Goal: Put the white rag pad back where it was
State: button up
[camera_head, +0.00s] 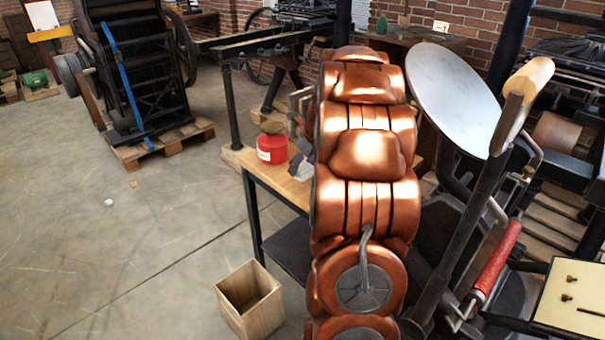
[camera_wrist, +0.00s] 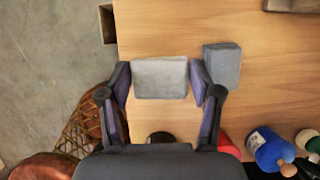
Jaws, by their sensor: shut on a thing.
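The white rag pad (camera_wrist: 160,78) is between the two fingertips of my gripper (camera_wrist: 160,82) in the wrist view, with a finger against each side. It is over the wooden tabletop (camera_wrist: 155,28), near its left edge; I cannot tell whether it touches the wood. A darker grey pad (camera_wrist: 222,67) lies on the table just right of my right finger.
A red tin (camera_head: 272,149) stands near the table's left edge. In the wrist view a blue container (camera_wrist: 268,150) stands lower right. A wooden bin (camera_head: 250,300) is on the floor beside the table. A press on a pallet (camera_head: 160,145) is at back left.

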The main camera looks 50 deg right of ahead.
aim_at(305, 168)
jog(key=shift+f, duration=1.6)
jog(key=o, duration=1)
jog(key=shift+f, duration=0.1)
